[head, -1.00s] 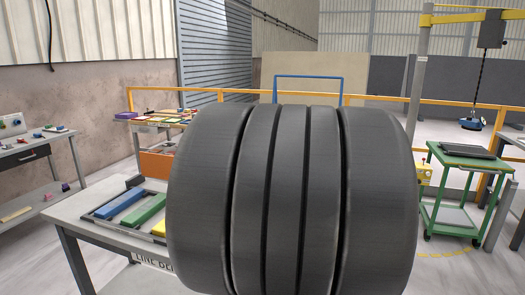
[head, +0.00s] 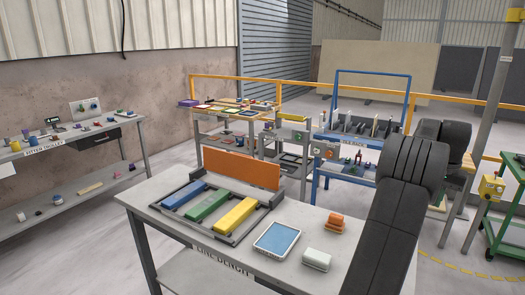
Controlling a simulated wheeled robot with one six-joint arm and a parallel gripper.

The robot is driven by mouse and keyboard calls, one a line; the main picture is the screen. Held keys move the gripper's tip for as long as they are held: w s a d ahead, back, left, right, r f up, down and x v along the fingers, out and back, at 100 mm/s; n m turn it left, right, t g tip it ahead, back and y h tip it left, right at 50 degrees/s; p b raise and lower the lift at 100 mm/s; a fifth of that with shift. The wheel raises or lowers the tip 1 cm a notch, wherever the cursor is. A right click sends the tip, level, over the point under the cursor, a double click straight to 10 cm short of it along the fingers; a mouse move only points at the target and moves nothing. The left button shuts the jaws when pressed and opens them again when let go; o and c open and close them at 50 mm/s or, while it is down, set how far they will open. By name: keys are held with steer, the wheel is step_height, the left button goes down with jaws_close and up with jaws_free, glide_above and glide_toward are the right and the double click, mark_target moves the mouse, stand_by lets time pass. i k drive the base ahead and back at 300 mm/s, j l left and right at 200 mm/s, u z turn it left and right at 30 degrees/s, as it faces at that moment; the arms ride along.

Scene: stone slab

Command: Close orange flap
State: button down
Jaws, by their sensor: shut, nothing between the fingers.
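An orange panel (head: 240,170), which looks like the orange flap, stands upright along the back edge of a dark frame (head: 233,238) on the grey bench. Its lower edge is partly hidden, so I cannot see how it joins the frame. In the frame, a blue strip (head: 185,196), a green strip (head: 208,205) and a yellow strip (head: 236,215) lie flat side by side. My dark arm rises at the right of the bench and bends away at the top. My gripper does not show; the arm is well to the right of the orange panel.
On the bench (head: 165,210), right of the frame, lie a blue-topped tray (head: 278,240), a white block (head: 317,259) and a small orange object (head: 335,222). A blue rack table (head: 345,150) and another table with coloured items (head: 235,108) stand behind. The space above the frame is clear.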

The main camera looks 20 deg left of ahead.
mark_target(243, 168)
steer(key=i+j, duration=0.2)
steer(key=j, duration=0.25)
steer(key=i+j+u, duration=0.1)
steer(key=j, duration=0.3)
steer(key=i+j, duration=0.25)
steer(key=j, duration=0.2)
steer(key=i+j+u, duration=0.1)
steer(key=j, duration=0.3)
steer(key=i+j, duration=0.3)
steer(key=i+j+u, duration=0.1)
steer(key=i+j, duration=0.15)
steer(key=j, duration=0.25)
steer(key=i+j, duration=0.2)
steer(key=j, duration=0.2)
steer(key=u, duration=0.05)
